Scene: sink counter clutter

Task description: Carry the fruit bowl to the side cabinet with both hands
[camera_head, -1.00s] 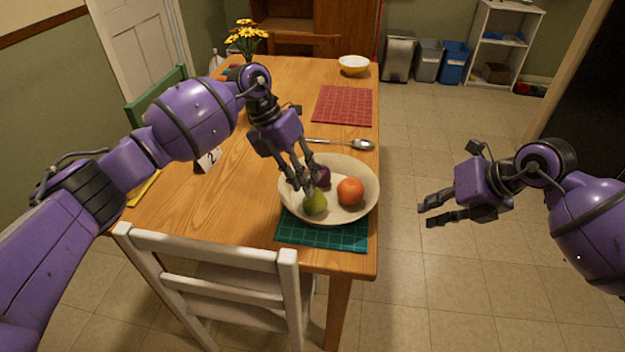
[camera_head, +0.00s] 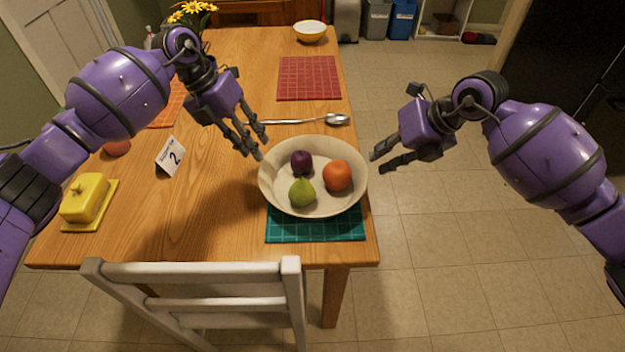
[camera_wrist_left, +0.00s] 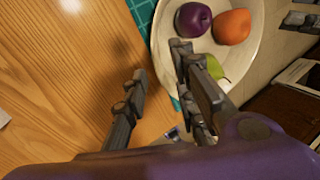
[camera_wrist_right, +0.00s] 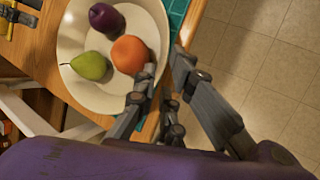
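The cream fruit bowl (camera_head: 325,204) sits on a teal mat (camera_head: 315,234) at the table's right edge. It holds a purple fruit (camera_head: 301,161), an orange fruit (camera_head: 338,176) and a green pear (camera_head: 302,192). My left gripper (camera_head: 256,147) is open at the bowl's upper-left rim; contact is unclear. The left wrist view shows its spread fingers (camera_wrist_left: 157,70) with the rim close by. My right gripper (camera_head: 379,161) is open just right of the bowl, apparently clear of it. The right wrist view shows those fingers (camera_wrist_right: 163,78) apart near the rim. I cannot identify the side cabinet for certain.
A white chair (camera_head: 195,277) stands at the table's near side. A yellow butter dish (camera_head: 85,198) is left. The floor (camera_head: 470,235) on the right is open.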

